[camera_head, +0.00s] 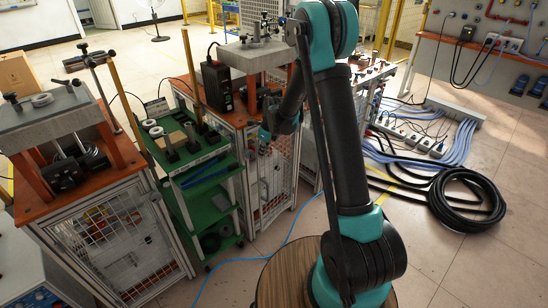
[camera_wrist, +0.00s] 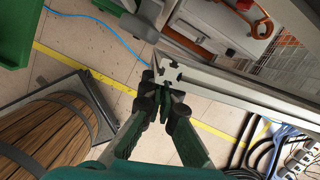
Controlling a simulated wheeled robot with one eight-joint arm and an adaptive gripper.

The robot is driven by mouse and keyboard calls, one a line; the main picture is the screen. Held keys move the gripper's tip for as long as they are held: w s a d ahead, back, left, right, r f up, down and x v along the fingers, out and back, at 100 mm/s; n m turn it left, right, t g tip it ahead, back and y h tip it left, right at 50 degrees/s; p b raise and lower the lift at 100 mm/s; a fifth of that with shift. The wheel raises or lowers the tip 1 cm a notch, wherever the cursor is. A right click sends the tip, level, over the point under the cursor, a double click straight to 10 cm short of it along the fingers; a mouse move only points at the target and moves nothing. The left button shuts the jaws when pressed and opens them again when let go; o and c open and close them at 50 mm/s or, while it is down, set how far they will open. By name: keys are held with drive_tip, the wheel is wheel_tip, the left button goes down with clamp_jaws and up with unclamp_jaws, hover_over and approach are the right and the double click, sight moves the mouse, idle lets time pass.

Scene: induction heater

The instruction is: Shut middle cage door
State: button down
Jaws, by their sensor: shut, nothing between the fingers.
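The middle cage (camera_head: 238,124) stands under an orange-brown top in the head view. Its mesh door (camera_head: 272,182) faces right, toward my arm; I cannot tell from this view how far it stands from the frame. My gripper (camera_head: 262,143) is near the upper part of that door, its tips hard to make out. In the wrist view my gripper (camera_wrist: 166,92) is shut and empty, its fingertips close to the corner of an aluminium profile frame (camera_wrist: 225,84). I cannot tell whether they touch it. Behind the frame a pale box with an orange handle shows.
A green trolley (camera_head: 205,190) with tools stands left of the middle cage. Another mesh cage (camera_head: 115,245) is further left. A coiled black hose (camera_head: 466,202) and cables lie on the floor at right. A wooden barrel-like shape (camera_wrist: 45,135) is at the wrist view's lower left.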

drive_tip(key=shift+w+a+m, duration=0.5)
drive_tip(key=shift+w+a, duration=0.35)
drive_tip(key=shift+a, duration=0.2)
drive_tip(key=shift+d, duration=0.1)
